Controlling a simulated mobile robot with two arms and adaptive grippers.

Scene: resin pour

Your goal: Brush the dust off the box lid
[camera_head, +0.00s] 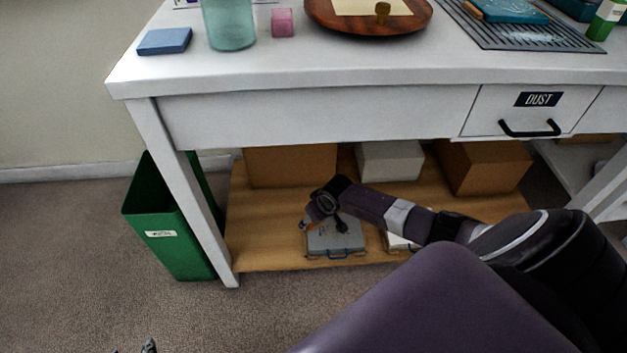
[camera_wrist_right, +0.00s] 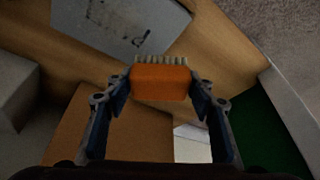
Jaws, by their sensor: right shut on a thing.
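My right gripper (camera_head: 308,224) reaches in over the lower shelf, at the left edge of a grey box (camera_head: 336,238) with a handle on its front. In the right wrist view, my right gripper (camera_wrist_right: 160,95) is shut on an orange brush (camera_wrist_right: 160,82) with pale bristles. The bristles point at the edge of the grey box lid (camera_wrist_right: 110,22), which has dark marks on it. I cannot tell whether they touch the lid. Only the tips of my left gripper (camera_head: 140,347) show at the bottom edge of the head view, so its state is unclear.
The white tabletop (camera_head: 300,65) hangs over the shelf (camera_head: 262,255). Brown boxes (camera_head: 290,167) (camera_head: 485,167) and a white box (camera_head: 391,160) stand behind. Another grey box (camera_head: 398,243) is partly behind my arm. A green bin (camera_head: 170,220) stands left of the table leg (camera_head: 190,190).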

